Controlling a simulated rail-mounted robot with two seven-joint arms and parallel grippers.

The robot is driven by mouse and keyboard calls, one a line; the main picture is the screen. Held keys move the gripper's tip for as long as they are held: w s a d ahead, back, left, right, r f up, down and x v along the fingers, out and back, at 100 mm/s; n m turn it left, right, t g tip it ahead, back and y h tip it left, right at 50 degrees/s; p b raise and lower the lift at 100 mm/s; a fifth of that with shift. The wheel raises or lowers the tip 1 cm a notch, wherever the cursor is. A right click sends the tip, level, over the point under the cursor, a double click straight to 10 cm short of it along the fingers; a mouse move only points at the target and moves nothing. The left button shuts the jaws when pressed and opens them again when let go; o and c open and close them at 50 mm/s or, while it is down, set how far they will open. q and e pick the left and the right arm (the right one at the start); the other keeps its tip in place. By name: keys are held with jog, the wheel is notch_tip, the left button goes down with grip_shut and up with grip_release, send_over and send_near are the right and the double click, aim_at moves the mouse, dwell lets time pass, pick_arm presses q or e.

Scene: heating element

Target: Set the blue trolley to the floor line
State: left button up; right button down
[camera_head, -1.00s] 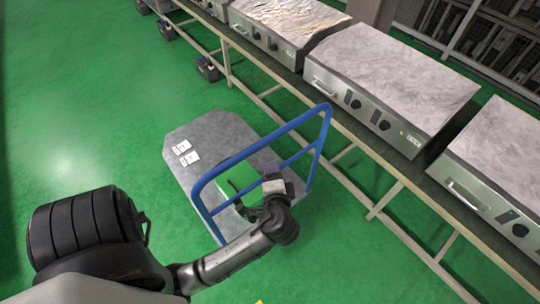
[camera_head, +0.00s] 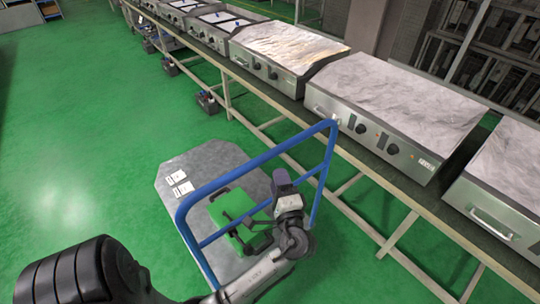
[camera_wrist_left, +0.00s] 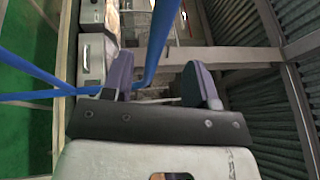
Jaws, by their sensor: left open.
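The blue trolley has a blue tubular handle (camera_head: 258,160) and a grey flat platform (camera_head: 205,160) on the green floor, beside the workbench. My left gripper (camera_head: 282,178), with purple fingers, is open and empty, close to the right part of the handle. In the left wrist view a blue handle bar (camera_wrist_left: 162,42) runs between the directions of the two spread fingers of my left gripper (camera_wrist_left: 162,84); whether it lies inside the jaws I cannot tell. No floor line shows now. My right gripper is not in view.
A green case (camera_head: 236,218) sits on the platform near the handle, with white labels (camera_head: 180,182) farther off. The long bench (camera_head: 375,170) carries several metal heating units (camera_head: 395,105) along the right. Open green floor (camera_head: 80,160) lies to the left.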

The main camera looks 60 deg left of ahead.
aim_at(270, 155)
pick_arm(q)
jog(key=x, duration=0.9)
jog(key=shift+c, duration=0.4)
grip_shut()
